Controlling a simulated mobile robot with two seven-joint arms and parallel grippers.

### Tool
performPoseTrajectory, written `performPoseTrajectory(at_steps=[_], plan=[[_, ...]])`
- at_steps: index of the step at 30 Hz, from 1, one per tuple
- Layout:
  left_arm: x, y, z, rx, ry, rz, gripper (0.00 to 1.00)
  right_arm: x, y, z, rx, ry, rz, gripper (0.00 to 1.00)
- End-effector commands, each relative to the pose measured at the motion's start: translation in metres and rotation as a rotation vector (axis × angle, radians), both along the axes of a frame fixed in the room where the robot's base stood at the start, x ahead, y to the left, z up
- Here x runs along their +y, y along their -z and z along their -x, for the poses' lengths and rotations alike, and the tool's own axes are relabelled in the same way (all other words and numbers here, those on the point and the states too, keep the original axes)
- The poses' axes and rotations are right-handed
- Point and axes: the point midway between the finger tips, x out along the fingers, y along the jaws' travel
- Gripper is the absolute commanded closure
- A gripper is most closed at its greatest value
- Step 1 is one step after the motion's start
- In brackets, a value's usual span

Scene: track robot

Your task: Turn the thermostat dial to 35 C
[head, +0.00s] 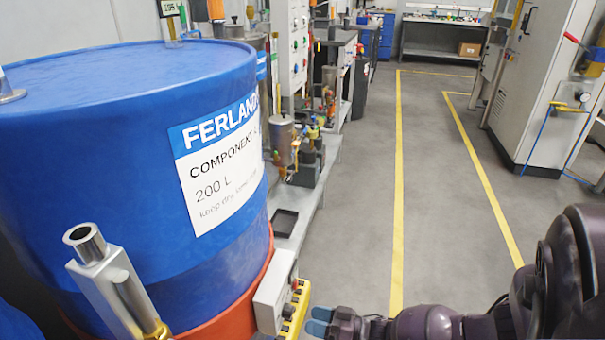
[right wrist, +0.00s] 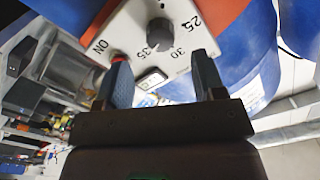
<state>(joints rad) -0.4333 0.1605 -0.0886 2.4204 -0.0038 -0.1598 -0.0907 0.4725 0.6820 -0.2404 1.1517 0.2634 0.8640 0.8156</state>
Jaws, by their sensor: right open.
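The thermostat is a pale box (head: 274,293) on the orange-red band low on the blue drum (head: 90,140); its face is turned away in the head view. In the right wrist view its white face (right wrist: 195,55) shows a dark round dial (right wrist: 160,33) with the marks 25, 30 and 35, the word ON and a small rocker or window. I cannot tell which mark the dial points to. My right gripper (head: 318,320) is right of the box. In the right wrist view its two blue fingers (right wrist: 163,72) are apart and empty, below the dial. My left gripper is not in view.
A yellow strip with dark buttons (head: 296,312) is beside the box. A metal tube fitting (head: 100,270) stands at the lower left. A bench with bottles and fittings runs behind the drum. A grey cabinet (head: 540,80) is at the right. The floor between the yellow lines is clear.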

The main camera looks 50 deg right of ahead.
Motion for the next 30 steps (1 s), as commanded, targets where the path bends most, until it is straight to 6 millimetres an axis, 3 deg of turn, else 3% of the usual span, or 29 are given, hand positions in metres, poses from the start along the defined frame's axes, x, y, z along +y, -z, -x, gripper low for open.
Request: performPoseTrajectory(at_steps=[4, 10, 30], plan=[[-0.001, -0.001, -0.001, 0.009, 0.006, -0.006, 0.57, -0.01, -0.001, 0.023, 0.0, 0.001, 0.001, 0.37], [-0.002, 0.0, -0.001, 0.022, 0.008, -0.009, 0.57, -0.018, 0.0, 0.041, 0.0, 0.001, 0.001, 0.37], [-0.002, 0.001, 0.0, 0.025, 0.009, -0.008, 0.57, -0.019, 0.0, 0.045, 0.0, 0.0, 0.0, 0.37]])
